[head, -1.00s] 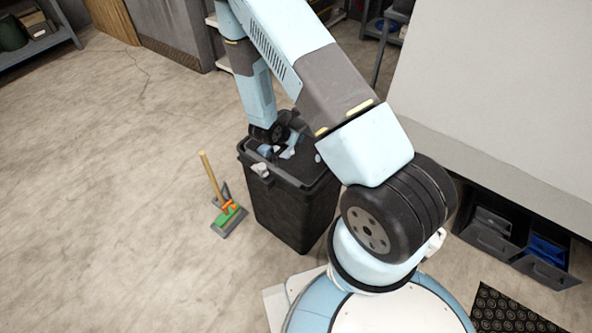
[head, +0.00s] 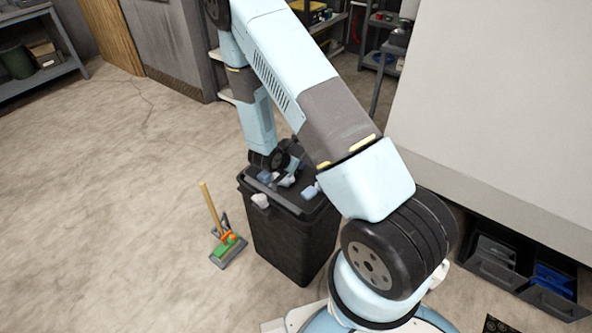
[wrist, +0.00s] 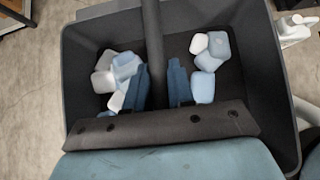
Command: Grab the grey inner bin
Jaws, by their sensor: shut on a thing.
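A black square-topped bin (head: 292,240) stands on the floor in the head view. The grey inner bin (wrist: 240,85) shows in the wrist view, with white and pale blue crumpled pieces lying on both sides of its crossbar. The dark crossbar handle (wrist: 153,30) runs across the middle of its opening. My gripper (wrist: 160,80) points down into the opening, its blue fingers on either side of the bar and shut on it. In the head view my gripper (head: 274,164) is at the bin's top, its fingertips mostly hidden.
A broom-like tool with a green and grey head (head: 229,250) stands left of the bin. A white panel (head: 490,100) rises at the right, with open dark trays (head: 495,253) below it. Shelves stand behind. The floor at left is clear.

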